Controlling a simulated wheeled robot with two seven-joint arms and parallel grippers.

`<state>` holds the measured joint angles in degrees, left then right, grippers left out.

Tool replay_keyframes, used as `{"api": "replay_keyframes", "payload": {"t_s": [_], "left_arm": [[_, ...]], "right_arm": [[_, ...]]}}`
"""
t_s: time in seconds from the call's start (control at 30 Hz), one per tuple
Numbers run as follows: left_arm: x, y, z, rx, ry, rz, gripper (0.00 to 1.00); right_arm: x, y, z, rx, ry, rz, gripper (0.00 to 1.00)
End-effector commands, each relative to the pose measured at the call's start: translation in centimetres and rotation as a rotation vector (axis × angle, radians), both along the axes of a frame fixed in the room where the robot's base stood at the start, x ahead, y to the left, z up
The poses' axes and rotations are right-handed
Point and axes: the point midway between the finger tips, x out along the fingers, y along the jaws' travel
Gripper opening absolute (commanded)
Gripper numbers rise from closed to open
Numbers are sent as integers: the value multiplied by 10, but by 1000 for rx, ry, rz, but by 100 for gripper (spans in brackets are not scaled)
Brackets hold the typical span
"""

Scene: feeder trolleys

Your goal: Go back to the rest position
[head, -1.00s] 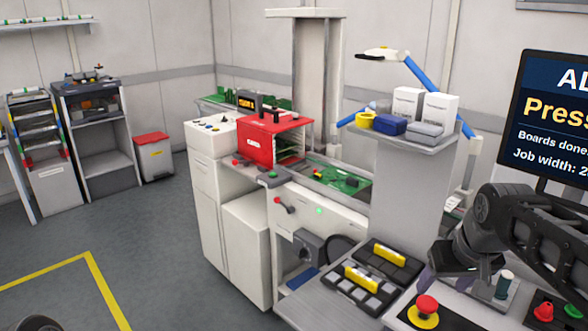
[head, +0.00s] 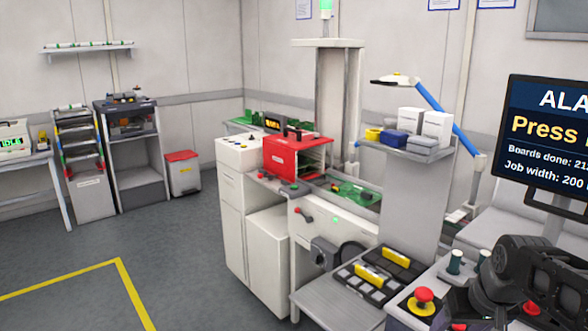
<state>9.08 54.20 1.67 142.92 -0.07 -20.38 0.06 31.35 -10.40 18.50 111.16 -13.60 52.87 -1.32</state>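My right arm shows as a dark grey and black shape at the lower right corner of the head view. It is close to the control panel with the red mushroom button (head: 422,301). Its gripper's fingertips cannot be made out, so I cannot tell whether it is open or shut. My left gripper is not in view. A screen (head: 545,135) at the right shows "Press" and "Boards done", with its right side cut off.
The machine with a red magazine (head: 292,156) and a green board (head: 352,190) stands in the middle. A shelf (head: 405,150) with boxes is beside it. Black trays (head: 375,277) lie on the front table. A rack (head: 80,150) stands at the left. The floor at left (head: 190,250) is clear.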

Motion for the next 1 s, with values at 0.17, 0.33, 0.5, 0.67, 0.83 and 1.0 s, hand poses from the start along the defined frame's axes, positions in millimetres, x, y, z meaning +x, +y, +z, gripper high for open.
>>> {"api": "replay_keyframes", "payload": {"t_s": [0.17,0.33,0.5,0.67,0.83,1.0], "left_arm": [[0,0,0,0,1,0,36],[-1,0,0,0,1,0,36],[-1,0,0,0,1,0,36],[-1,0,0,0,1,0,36],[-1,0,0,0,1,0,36],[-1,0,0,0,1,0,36]], "right_arm": [[13,18,-37,51,10,28,63],[25,48,-89,121,25,58,63],[27,95,-162,214,57,87,63],[-1,168,-261,321,124,108,63],[-74,238,-352,387,216,99,63],[-151,271,-403,388,293,86,63]]}}
